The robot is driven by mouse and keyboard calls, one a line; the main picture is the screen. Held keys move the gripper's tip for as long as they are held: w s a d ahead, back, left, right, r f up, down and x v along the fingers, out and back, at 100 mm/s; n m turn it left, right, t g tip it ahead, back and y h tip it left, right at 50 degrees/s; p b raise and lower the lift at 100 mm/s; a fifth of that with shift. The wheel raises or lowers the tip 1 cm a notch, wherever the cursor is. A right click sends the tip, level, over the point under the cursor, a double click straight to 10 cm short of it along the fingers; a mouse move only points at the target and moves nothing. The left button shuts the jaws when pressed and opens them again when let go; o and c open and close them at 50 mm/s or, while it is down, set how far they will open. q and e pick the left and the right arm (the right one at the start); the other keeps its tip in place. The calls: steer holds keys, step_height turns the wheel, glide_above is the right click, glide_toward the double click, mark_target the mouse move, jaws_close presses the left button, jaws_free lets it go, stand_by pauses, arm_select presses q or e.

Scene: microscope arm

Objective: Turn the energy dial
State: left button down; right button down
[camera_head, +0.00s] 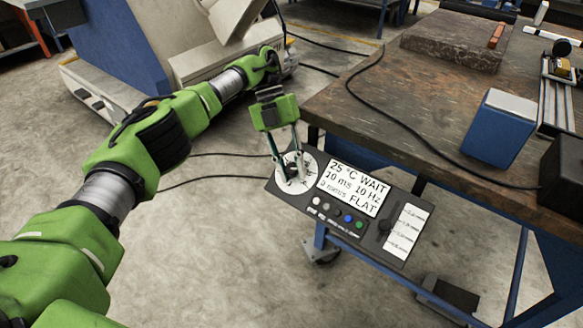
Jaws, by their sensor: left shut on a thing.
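A dark control panel (321,229) juts out at the near left side of the workbench. A round white dial plate (309,163) with dark marks sits at the panel's left end. My left gripper (291,176) reaches down onto the middle of this dial plate, with its two fingers close together. It is shut on the energy dial's knob, which the fingertips mostly hide. My right gripper is not in view.
Several small coloured buttons (348,219) line the panel below the display. A blue box (497,128) and a black cable (400,130) lie on the workbench (420,95). Concrete floor is open below.

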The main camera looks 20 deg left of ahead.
mark_target(291, 166)
arm_select(q)
steer(key=shift+s+f, duration=0.1)
steer(key=shift+f, duration=0.05)
steer(key=c, duration=1.8)
jaws_free()
steer(key=shift+o, duration=0.2)
step_height(291, 166, up, 10)
steer(key=shift+r, duration=0.1)
